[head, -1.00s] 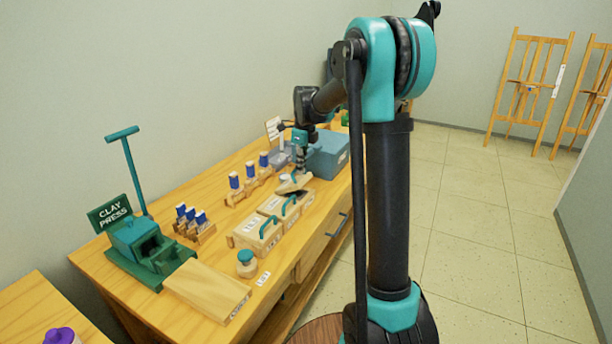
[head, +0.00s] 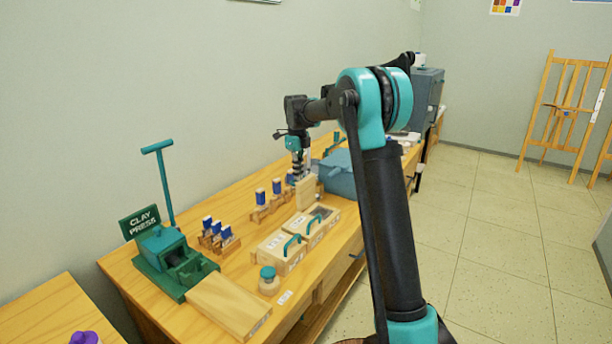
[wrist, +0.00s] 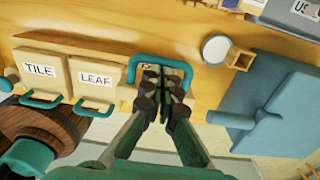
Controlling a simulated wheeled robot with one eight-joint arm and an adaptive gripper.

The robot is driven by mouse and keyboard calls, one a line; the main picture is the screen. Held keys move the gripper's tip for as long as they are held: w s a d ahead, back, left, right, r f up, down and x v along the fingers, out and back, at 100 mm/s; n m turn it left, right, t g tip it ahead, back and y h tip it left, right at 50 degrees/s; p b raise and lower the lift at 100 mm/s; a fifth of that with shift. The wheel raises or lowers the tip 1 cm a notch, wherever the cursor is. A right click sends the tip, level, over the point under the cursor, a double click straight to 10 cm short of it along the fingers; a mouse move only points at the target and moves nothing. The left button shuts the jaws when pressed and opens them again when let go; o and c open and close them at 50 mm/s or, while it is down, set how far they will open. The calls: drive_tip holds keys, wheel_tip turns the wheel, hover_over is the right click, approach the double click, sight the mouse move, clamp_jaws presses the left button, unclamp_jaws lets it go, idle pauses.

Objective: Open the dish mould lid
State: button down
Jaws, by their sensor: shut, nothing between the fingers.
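The dish mould's wooden lid (head: 306,194) stands steeply raised, about upright, at the far end of the mould row in the head view. A dark opening (head: 323,212) shows in front of it. My gripper (head: 298,176) is at the top of the lid, pointing down. In the wrist view my gripper (wrist: 165,80) is shut and empty, its fingertips inside the loop of a teal handle (wrist: 160,57). The fingers hide part of the wood behind. Whether they touch the handle I cannot tell.
The TILE mould (wrist: 40,75) and LEAF mould (wrist: 95,78) are closed beside it. A blue box (head: 338,176) stands close on the other side. Blue-capped stamps (head: 277,188) stand behind. A clay press (head: 170,258) and teal-lidded jar (head: 268,280) are nearer.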

drive_tip(key=shift+w+a+f, duration=0.4)
drive_tip(key=shift+w+a, duration=0.05)
drive_tip(key=shift+a, duration=0.2)
drive_tip(key=shift+w+a+f, duration=0.35)
drive_tip(key=shift+w+a, duration=0.1)
drive_tip(key=shift+a, duration=0.15)
